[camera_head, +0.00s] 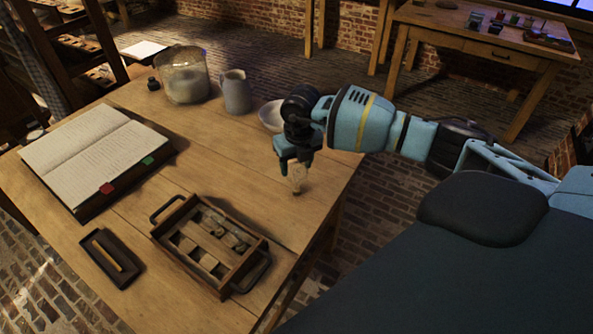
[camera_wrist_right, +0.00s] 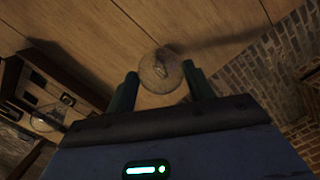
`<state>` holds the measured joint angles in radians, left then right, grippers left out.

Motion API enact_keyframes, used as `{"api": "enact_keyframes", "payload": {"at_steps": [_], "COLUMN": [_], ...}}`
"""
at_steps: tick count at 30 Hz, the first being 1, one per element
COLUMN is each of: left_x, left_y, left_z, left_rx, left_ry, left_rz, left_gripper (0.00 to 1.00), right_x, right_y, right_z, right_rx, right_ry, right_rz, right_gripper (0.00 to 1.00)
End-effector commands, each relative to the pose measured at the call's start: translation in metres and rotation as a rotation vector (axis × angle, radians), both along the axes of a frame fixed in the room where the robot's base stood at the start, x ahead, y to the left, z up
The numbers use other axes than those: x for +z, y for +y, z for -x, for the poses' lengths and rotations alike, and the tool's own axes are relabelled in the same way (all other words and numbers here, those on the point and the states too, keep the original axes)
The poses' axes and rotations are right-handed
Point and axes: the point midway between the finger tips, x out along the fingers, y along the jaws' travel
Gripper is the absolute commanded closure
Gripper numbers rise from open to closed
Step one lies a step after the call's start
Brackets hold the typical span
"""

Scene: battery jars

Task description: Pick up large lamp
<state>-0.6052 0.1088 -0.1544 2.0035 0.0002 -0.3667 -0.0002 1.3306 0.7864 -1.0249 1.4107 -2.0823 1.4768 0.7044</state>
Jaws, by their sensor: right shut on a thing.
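A clear glass lamp bulb (camera_head: 297,178) with a darker base hangs below my right gripper (camera_head: 291,165), over the right side of the wooden table. In the right wrist view the round bulb (camera_wrist_right: 161,72) sits between the two green fingers of the right gripper (camera_wrist_right: 160,85), which are shut on it. Whether the base touches the table is hard to tell. My left gripper is in neither view.
A wooden tray (camera_head: 160,238) with compartments and small items stands at the table's front. A small dark tray (camera_head: 122,276) and an open book (camera_head: 95,150) lie left. A glass jar (camera_head: 185,75), a pitcher (camera_head: 236,92) and a white bowl (camera_head: 270,115) stand behind.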

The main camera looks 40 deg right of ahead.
Motion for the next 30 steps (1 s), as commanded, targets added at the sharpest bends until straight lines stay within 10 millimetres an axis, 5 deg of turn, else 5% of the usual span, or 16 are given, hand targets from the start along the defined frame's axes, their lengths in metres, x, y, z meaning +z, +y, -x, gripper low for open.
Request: {"api": "enact_keyframes", "payload": {"at_steps": [11, 30], "left_x": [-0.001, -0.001], "left_y": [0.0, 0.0], "left_z": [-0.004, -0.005], "left_rx": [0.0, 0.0], "left_ry": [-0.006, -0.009], "left_rz": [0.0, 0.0], "left_gripper": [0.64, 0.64], "right_x": [0.037, 0.047], "right_y": [0.0, 0.114], "right_z": [-0.001, 0.085], "right_rx": [0.0, 0.003], "right_ry": [-0.003, 0.0], "right_rz": [0.0, -0.002], "right_gripper": [0.75, 0.75]}}
